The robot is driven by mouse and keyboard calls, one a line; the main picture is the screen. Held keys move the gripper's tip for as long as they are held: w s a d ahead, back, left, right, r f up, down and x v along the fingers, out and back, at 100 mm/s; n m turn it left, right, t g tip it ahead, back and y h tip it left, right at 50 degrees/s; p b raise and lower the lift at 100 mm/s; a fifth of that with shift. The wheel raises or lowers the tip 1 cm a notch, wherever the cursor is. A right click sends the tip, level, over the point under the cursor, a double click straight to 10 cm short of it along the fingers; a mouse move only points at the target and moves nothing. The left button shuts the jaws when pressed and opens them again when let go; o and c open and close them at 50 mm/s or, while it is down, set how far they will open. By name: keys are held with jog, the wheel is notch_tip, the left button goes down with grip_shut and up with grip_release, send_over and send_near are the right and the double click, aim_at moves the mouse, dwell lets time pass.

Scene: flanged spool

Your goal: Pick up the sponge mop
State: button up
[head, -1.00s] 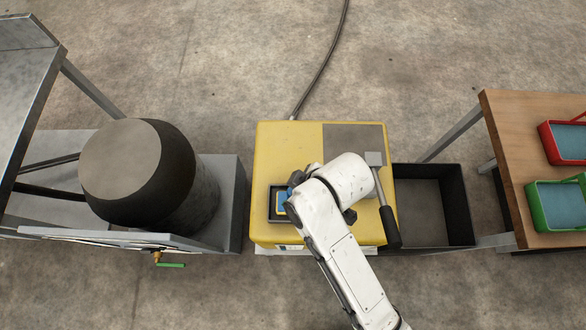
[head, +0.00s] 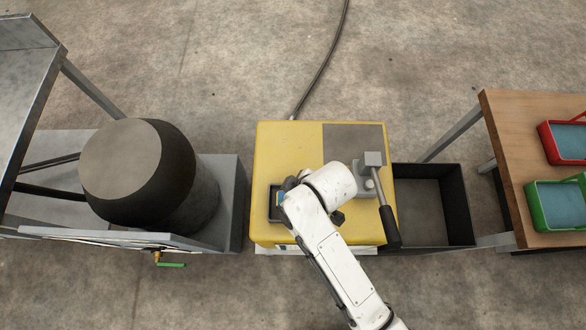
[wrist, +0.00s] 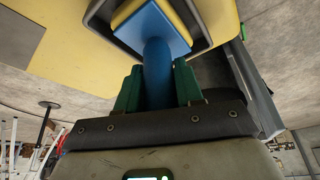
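The sponge mop has a blue handle and a blue and yellow head. In the wrist view its handle (wrist: 157,70) points toward me between the green fingers of my gripper (wrist: 158,88). Both fingers lie against the handle with no clear gap, so my gripper looks shut on it. The mop's head is framed by a dark tray (wrist: 200,22); whether it touches the tray floor I cannot tell. In the head view a little of the mop (head: 279,198) shows in the tray (head: 274,214), and my arm hides the rest.
The tray sits on the left of a yellow cabinet (head: 285,145). A lever with a black grip (head: 389,228) stands to the right, close to my arm. An open dark bin (head: 425,205) lies beyond it. A large dark drum (head: 150,175) is at left.

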grip_shut()
jog(key=shift+r, duration=0.1)
dwell(0.3)
